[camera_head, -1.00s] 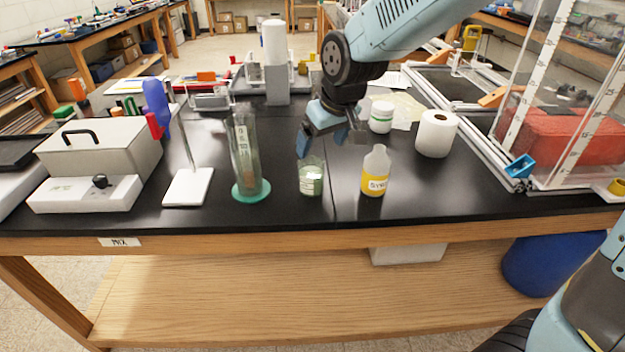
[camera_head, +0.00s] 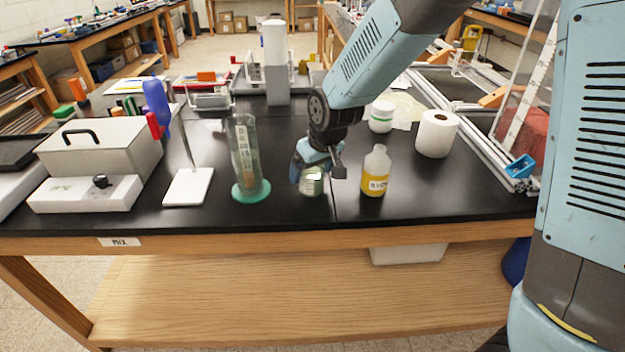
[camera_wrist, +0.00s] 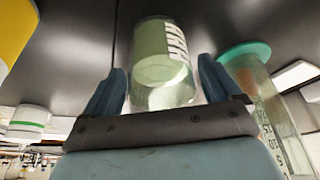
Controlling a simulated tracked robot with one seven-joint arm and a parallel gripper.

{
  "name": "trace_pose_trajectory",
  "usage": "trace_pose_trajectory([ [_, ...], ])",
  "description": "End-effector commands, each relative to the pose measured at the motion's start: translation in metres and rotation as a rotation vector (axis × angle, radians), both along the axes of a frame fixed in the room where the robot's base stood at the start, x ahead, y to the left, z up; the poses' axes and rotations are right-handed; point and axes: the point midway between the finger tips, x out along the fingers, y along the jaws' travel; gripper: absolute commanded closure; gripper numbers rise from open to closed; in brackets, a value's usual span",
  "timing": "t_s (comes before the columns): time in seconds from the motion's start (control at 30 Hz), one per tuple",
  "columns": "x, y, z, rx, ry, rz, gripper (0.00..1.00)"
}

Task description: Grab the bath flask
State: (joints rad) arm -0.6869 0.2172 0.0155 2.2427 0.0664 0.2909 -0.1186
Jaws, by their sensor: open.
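The clear glass flask (camera_head: 312,185) with pale green liquid and a white label stands upright near the front of the black bench. My gripper (camera_head: 313,172) is down at its upper part and hides much of it in the head view. In the wrist view the flask (camera_wrist: 160,42) lies between the two blue fingers of my open gripper (camera_wrist: 161,72). The fingers stand on either side of it, with a gap visible at the left finger; contact at the right one is hard to tell.
A tall graduated cylinder (camera_head: 245,160) with a green base stands close on the left. A yellow-filled bottle (camera_head: 376,172) stands close on the right. A white-plate stand (camera_head: 188,187), paper roll (camera_head: 437,134) and white jar (camera_head: 382,117) are farther off.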

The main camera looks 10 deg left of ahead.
Motion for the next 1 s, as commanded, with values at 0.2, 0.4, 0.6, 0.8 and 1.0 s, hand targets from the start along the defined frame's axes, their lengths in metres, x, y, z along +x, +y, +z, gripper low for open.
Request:
trace_pose_trajectory([
  [0.2,0.007,0.006,-0.021,0.0,0.0,0.0,0.09],
  [0.4,0.008,0.007,-0.025,0.001,-0.001,0.0,0.09],
  [0.6,0.008,0.007,-0.025,0.001,-0.001,0.0,0.16],
  [0.8,0.008,0.007,-0.025,0.001,0.0,-0.001,0.35],
  [1.0,0.008,0.006,-0.025,0.001,0.0,-0.001,0.54],
])
